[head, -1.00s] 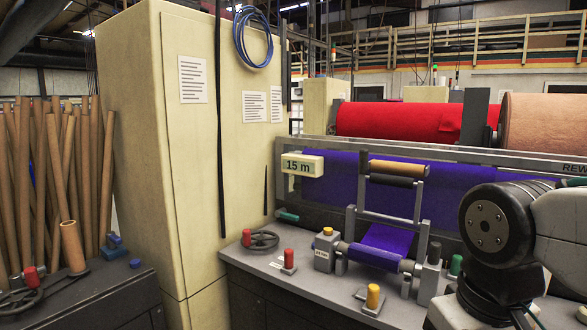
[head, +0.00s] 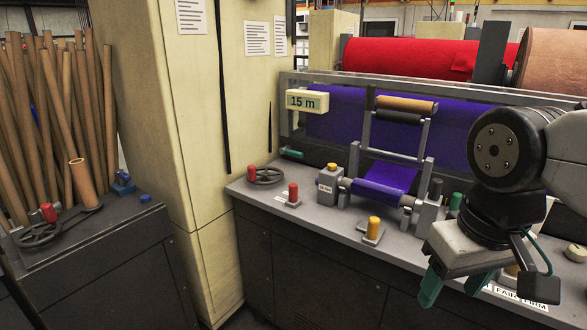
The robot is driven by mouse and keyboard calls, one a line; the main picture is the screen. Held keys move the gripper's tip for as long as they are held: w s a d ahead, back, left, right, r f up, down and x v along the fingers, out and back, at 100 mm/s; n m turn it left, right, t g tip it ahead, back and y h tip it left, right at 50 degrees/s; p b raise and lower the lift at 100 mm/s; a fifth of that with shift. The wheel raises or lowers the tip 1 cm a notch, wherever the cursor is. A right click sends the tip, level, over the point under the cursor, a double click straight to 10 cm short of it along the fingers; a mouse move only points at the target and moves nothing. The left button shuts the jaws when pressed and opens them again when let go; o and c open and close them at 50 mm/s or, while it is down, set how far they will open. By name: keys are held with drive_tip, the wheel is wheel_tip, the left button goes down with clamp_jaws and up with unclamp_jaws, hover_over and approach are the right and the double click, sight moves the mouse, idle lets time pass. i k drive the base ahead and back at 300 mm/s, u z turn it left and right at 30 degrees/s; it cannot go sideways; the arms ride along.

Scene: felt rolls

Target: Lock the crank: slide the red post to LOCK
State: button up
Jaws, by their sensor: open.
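A short red post (head: 293,192) stands upright on a small grey plate on the grey bench top (head: 330,220). A white label lies beside it, too small to read. Left of and behind the post is a dark hand-wheel crank (head: 266,177) with a red knob. My gripper (head: 455,286) hangs at the lower right with green fingers apart and nothing visible between them. It is well right of the post and nearer to me.
A yellow post (head: 373,228) stands between my gripper and the red post. A blue felt roller (head: 384,189) lies behind it. A second crank (head: 38,233) with a red knob sits on the left bench. A cream cabinet (head: 160,110) stands between the benches.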

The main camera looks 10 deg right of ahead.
sight(292, 201)
drive_tip(key=u, duration=0.5)
drive_tip(key=i, duration=1.1)
drive_tip(key=z, duration=0.5)
